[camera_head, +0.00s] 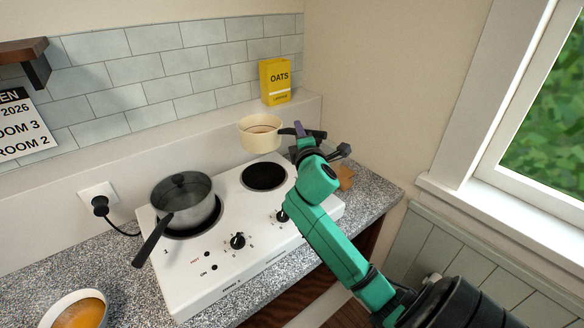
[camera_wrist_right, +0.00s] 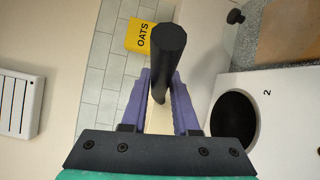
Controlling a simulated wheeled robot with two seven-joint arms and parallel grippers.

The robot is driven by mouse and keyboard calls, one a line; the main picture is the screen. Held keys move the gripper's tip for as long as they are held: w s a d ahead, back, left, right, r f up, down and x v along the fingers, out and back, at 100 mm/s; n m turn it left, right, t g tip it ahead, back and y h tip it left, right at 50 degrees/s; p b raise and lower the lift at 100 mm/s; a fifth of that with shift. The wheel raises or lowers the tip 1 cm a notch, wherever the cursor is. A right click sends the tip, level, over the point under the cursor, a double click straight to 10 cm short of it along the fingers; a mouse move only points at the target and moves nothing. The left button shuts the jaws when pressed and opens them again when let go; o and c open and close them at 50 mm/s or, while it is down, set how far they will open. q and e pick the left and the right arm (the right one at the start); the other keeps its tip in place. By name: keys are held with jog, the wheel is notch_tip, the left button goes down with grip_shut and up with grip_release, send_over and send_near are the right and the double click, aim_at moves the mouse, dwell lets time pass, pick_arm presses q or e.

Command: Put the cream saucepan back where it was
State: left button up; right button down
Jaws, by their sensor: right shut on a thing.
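The cream saucepan (camera_head: 260,140) appears held up at the back of the white hob, behind and above the bare right hotplate (camera_head: 264,176). Its black handle points right, and my right gripper (camera_head: 309,136) is shut on that handle. In the right wrist view the black handle (camera_wrist_right: 168,50) sits between the purple fingers, with a bit of cream behind it; most of the pan is hidden there. The bare hotplate, by a "2" mark, also shows there. My left gripper is not in view.
A grey lidded pot (camera_head: 183,203) covers the left hotplate, its handle toward the front. A yellow oats box (camera_head: 275,81) stands on the back ledge. A bowl of orange contents (camera_head: 80,314) is at front left. A socket and plug (camera_head: 99,204) are left of the hob.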

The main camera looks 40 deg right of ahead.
notch_tip(320, 180, down, 12)
jog(key=shift+w+r+b, duration=0.15)
jog(key=shift+b, duration=1.1)
jog(key=shift+r, duration=0.1)
jog(key=c, duration=0.7)
grip_release()
jog(key=shift+f, duration=0.2)
jog(key=shift+r, duration=0.15)
jog(key=b+v, duration=0.2)
jog(key=v, duration=1)
